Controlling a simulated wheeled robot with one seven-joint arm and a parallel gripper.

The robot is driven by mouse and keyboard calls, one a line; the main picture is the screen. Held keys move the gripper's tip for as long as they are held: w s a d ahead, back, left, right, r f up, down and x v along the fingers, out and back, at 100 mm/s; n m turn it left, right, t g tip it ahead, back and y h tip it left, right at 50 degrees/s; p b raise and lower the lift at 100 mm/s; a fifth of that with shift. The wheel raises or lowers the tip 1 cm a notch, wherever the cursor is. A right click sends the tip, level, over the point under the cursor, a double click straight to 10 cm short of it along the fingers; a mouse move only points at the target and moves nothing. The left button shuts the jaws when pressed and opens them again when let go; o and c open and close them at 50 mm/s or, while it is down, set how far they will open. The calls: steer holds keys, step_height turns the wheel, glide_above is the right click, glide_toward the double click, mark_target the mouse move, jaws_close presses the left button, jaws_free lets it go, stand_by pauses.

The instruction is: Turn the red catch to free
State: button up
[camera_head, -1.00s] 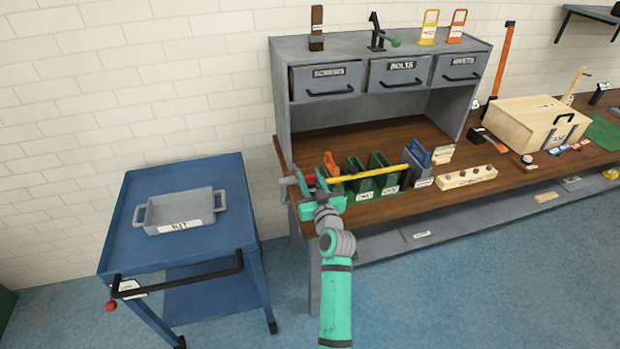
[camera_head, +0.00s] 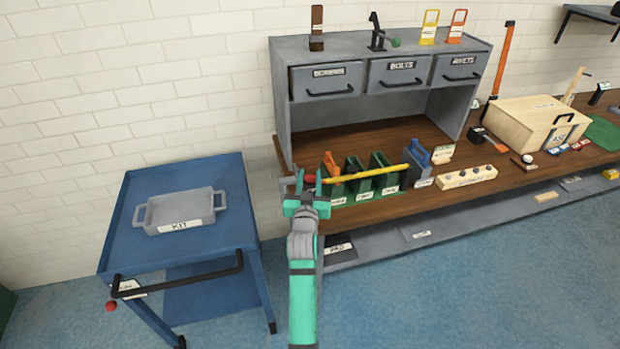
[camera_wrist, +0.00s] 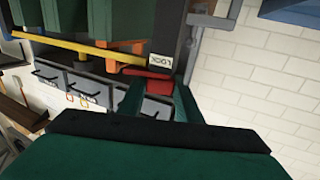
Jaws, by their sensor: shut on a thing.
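The red catch (camera_wrist: 158,86) shows in the wrist view between my two green fingers, beside a white label reading LOCK (camera_wrist: 162,60). In the head view a small red part of it (camera_head: 310,179) shows at the left end of a yellow bar (camera_head: 365,173). My gripper (camera_head: 307,191) is at this left end, over the bench's front left corner, shut on the red catch. My fingers (camera_wrist: 158,100) hide part of the catch, so its exact angle is hard to tell. The yellow bar runs across the front of several bins.
Green bins (camera_head: 382,182) and an orange-handled one stand behind the bar on the wooden bench (camera_head: 440,192). A grey drawer cabinet (camera_head: 283,105) rises behind them. A blue cart (camera_head: 130,235) with a grey KIT tray (camera_head: 164,222) stands to the left.

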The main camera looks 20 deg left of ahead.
steer(key=shift+m+t+h, duration=0.3)
steer(key=shift+m+h, duration=1.6)
steer(key=shift+h, duration=1)
steer(key=m+h, duration=0.2)
steer(key=h, duration=0.1)
steer(key=m+g+h, duration=0.1)
steer(key=m+h, duration=0.1)
steer(key=h, duration=0.1)
steer(key=shift+r+g, duration=0.15)
steer(key=shift+g, duration=0.15)
steer(key=m+g+h, duration=0.5)
steer(key=h, duration=0.1)
steer(key=shift+h, duration=0.4)
steer(key=shift+m, duration=0.3)
steer(key=shift+d+f+m+g+h, duration=0.2)
steer(key=shift+m+g+h, duration=0.3)
steer(key=shift+g, duration=0.3)
steer(key=o, duration=1)
steer(key=shift+o, duration=0.2)
steer(key=shift+a, duration=0.1)
steer(key=v, duration=1)
steer(key=shift+s+a, duration=0.2)
steer(key=shift+a, duration=0.1)
